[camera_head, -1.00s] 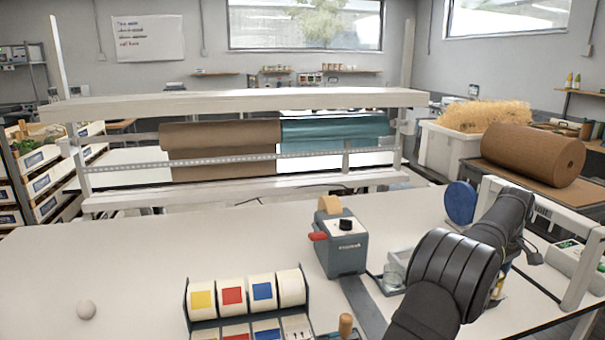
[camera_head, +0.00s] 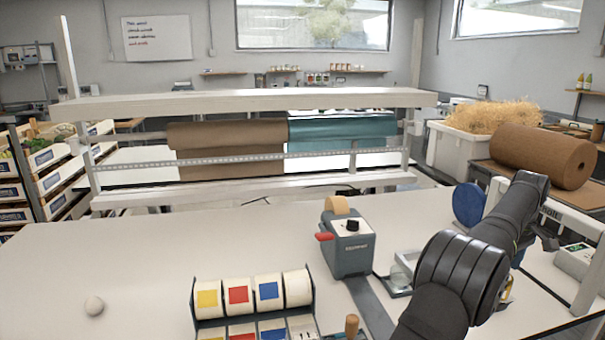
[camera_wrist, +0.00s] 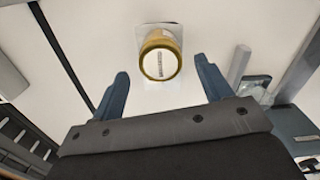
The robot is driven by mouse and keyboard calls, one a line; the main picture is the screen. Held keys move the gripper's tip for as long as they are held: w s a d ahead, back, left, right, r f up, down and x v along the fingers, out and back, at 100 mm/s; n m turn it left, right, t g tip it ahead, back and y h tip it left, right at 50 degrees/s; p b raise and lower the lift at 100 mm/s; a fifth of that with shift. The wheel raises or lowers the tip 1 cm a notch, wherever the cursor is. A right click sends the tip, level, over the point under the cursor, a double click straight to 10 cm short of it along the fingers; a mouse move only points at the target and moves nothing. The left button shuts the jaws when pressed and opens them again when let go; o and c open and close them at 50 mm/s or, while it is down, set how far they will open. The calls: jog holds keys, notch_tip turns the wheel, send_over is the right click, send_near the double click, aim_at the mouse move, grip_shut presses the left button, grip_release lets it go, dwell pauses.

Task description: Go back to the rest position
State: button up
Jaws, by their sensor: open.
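My gripper (camera_wrist: 165,88) is open in the wrist view, its two blue fingers spread apart with nothing between them. Beyond the fingertips a jar with a gold rim and a pale printed lid (camera_wrist: 160,62) stands on a small light square on the white table. The fingers do not touch it. In the head view my dark arm reaches across the right side of the table, and the gripper itself is hidden behind it.
A grey tape dispenser (camera_head: 348,248) stands left of my arm. A blue disc (camera_head: 468,205) is near the arm. The left table (camera_head: 150,250) is largely clear.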

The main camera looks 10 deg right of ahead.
notch_tip(320, 180, up, 6)
jog(key=shift+r, duration=0.15)
notch_tip(320, 180, down, 13)
jog(key=shift+r, duration=0.1)
notch_tip(320, 180, up, 4)
jog(key=shift+r, duration=0.15)
jog(key=s+r, duration=1.2)
jog(key=w+a+r+n, duration=0.1)
jog(key=w+a+n, duration=0.4)
jog(key=w+a, duration=1.4)
jog(key=shift+w+a+r, duration=0.15)
jog(key=shift+w+r, duration=0.15)
jog(key=shift+w, duration=0.75)
